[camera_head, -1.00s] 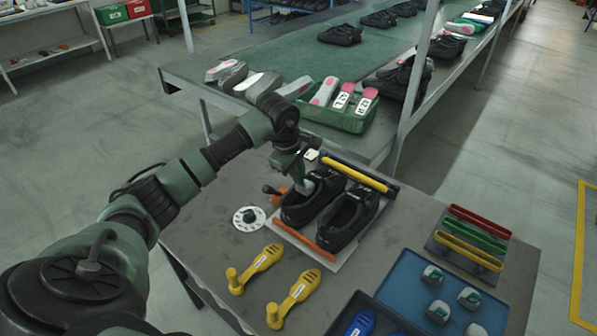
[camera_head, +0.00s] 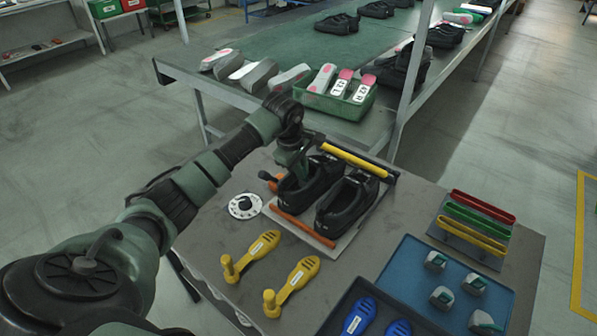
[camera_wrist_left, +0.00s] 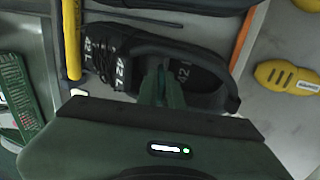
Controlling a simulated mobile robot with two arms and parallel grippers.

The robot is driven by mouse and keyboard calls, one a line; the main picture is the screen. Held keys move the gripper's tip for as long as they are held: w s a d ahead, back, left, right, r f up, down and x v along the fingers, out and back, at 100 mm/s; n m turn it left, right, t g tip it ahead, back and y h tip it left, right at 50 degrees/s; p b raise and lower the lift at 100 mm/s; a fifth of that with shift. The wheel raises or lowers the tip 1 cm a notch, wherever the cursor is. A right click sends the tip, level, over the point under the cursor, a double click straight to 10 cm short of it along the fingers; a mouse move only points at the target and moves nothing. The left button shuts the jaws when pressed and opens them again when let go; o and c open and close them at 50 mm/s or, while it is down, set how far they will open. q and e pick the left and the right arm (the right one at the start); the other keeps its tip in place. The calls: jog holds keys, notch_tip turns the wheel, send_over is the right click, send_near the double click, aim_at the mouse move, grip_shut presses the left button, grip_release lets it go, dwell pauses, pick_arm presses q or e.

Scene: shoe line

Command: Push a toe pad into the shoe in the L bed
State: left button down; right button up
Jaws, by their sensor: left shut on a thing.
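Two black shoes sit side by side on the pale bed plate (camera_head: 345,246). The left one in the head view (camera_head: 325,178) is marked 42 L, legible in the wrist view (camera_wrist_left: 105,60); the other shoe (camera_head: 347,204) is right of it. My left gripper (camera_head: 298,175) reaches down into the L shoe's opening; its green fingers also show there in the wrist view (camera_wrist_left: 152,85). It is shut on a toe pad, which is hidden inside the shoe. Several grey-and-green toe pads (camera_head: 441,297) lie on the blue tray (camera_head: 408,264). My right gripper is out of view.
A yellow bar (camera_head: 355,159) and an orange bar (camera_head: 302,225) border the bed. A white dial (camera_head: 244,206) and yellow foot-shaped tools (camera_head: 298,279) lie nearby. A green crate (camera_head: 337,103) stands on the conveyor behind. Coloured bars (camera_head: 477,222) stand in a rack at right.

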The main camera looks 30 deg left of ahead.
pick_arm(q)
jog(key=shift+w+d+b, duration=0.15)
jog(key=shift+w+b, duration=0.8)
jog(key=shift+w, duration=0.8)
jog(key=c, duration=1.5)
grip_release()
jog(key=shift+s+r+p, duration=0.15)
jog(key=shift+s+p, duration=0.1)
jog(key=shift+p, duration=0.1)
jog(key=shift+s+r+p, duration=0.2)
jog(key=shift+s+p, duration=0.2)
jog(key=shift+s, duration=0.4)
